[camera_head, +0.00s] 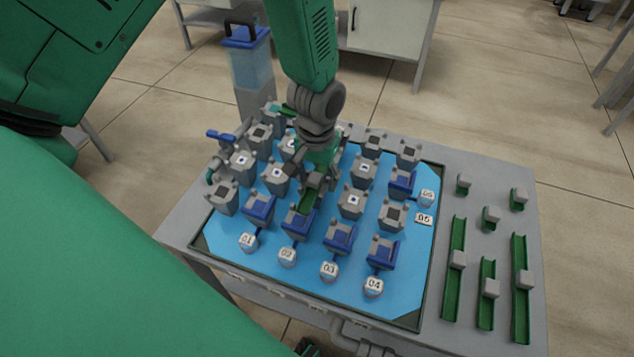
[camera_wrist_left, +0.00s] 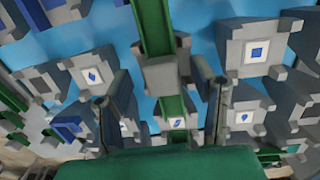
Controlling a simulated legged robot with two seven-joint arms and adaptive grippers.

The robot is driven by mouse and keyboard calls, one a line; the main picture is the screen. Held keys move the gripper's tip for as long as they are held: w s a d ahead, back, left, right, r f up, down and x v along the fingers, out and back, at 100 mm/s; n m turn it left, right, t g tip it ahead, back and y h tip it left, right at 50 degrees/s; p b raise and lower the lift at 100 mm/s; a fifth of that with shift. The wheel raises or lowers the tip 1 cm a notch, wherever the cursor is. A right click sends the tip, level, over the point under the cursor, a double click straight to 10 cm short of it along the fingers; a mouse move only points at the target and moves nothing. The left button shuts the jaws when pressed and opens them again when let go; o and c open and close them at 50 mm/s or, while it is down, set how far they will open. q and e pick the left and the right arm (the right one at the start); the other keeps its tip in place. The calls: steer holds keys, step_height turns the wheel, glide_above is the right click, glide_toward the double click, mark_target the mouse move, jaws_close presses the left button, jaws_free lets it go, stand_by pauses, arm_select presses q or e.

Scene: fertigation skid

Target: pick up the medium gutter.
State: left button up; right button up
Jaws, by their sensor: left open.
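My left gripper (camera_head: 312,182) points down over the middle of the blue board. In the left wrist view its two fingers (camera_wrist_left: 162,92) stand apart, on either side of a green gutter with a grey block (camera_wrist_left: 167,75) on it. Gaps show between the fingers and the block. The gutter's near end also shows in the head view (camera_head: 309,201), and the gripper hides the rest. Other green gutters with grey blocks lie on the right of the table: a left one (camera_head: 453,295), a shorter middle one (camera_head: 486,312) and a right one (camera_head: 520,318). I cannot tell which gutter is called medium.
The blue board (camera_head: 405,310) bears several grey posts with symbols, blue-topped posts (camera_head: 340,236) and numbered round tags (camera_head: 329,271). Three short green pieces with grey blocks (camera_head: 491,216) lie at the right. A blue-lidded container (camera_head: 250,68) stands behind. Posts crowd around the gripper.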

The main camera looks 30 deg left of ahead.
arm_select(q)
steer(key=shift+s+a, duration=0.1)
steer(key=shift+a, duration=0.1)
steer(key=shift+a, duration=0.1)
jaws_close()
steer(key=shift+d, duration=0.2)
